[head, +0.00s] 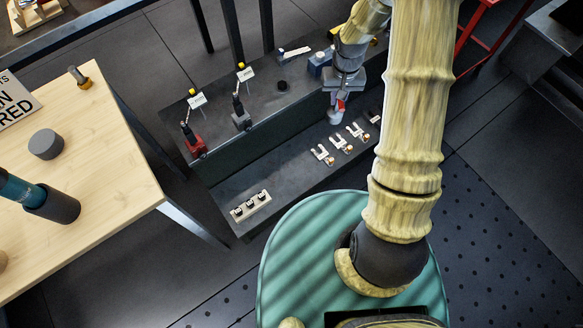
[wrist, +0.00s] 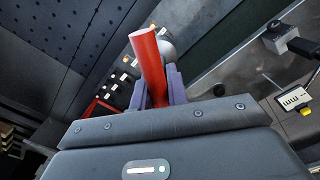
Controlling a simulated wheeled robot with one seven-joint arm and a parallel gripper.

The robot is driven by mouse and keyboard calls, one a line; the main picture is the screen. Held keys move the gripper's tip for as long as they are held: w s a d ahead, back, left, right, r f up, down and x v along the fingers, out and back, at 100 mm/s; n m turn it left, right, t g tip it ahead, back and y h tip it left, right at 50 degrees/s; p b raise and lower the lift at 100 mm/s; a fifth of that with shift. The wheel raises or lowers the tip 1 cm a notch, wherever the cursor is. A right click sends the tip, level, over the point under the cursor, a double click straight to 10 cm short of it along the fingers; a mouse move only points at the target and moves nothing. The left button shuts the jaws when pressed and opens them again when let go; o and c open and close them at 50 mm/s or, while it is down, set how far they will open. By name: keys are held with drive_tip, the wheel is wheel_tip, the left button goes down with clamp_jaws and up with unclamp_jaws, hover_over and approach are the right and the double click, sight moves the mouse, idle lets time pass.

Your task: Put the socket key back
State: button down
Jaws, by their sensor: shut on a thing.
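My gripper (wrist: 158,88) is shut on a red rod, which looks like the handle of the socket key (wrist: 149,58). The red rod stands out between the two purple fingers in the wrist view. In the head view my gripper (head: 341,92) is over the right part of the dark stepped bench, and a bit of red shows at the fingers. A pale grey rounded piece (head: 334,117) is just below the fingers; it also shows behind the rod in the wrist view (wrist: 167,47). I cannot tell whether it touches the key.
Several small white and copper parts (head: 340,145) lie on the bench's lower step. A tray with dark pieces (head: 250,207) is at its near left end. Red (head: 194,141) and grey (head: 241,115) fixtures with tags stand on the upper step. A wooden table (head: 110,150) is left.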

drive_tip(key=shift+w, duration=0.2)
drive_tip(key=shift+r, duration=0.1)
drive_tip(key=s+a+f+n+b, duration=0.1)
drive_tip(key=a+f+n+b, duration=0.1)
drive_tip(key=a+f+b, duration=0.2)
drive_tip(key=s+a+f+n+b, duration=0.2)
drive_tip(key=a+f+b, duration=0.3)
drive_tip(key=f+b, duration=0.6)
drive_tip(key=s+a+f+n+b, duration=0.1)
drive_tip(key=a+f+b, duration=0.3)
drive_tip(key=f+b, duration=0.4)
wheel_tip(320, 180, down, 6)
drive_tip(key=shift+s+a+n, duration=0.2)
drive_tip(key=shift+a+n, duration=0.1)
drive_tip(key=shift+n, duration=0.6)
drive_tip(key=shift+f+b, duration=1.45)
drive_tip(key=shift+f, duration=1.05)
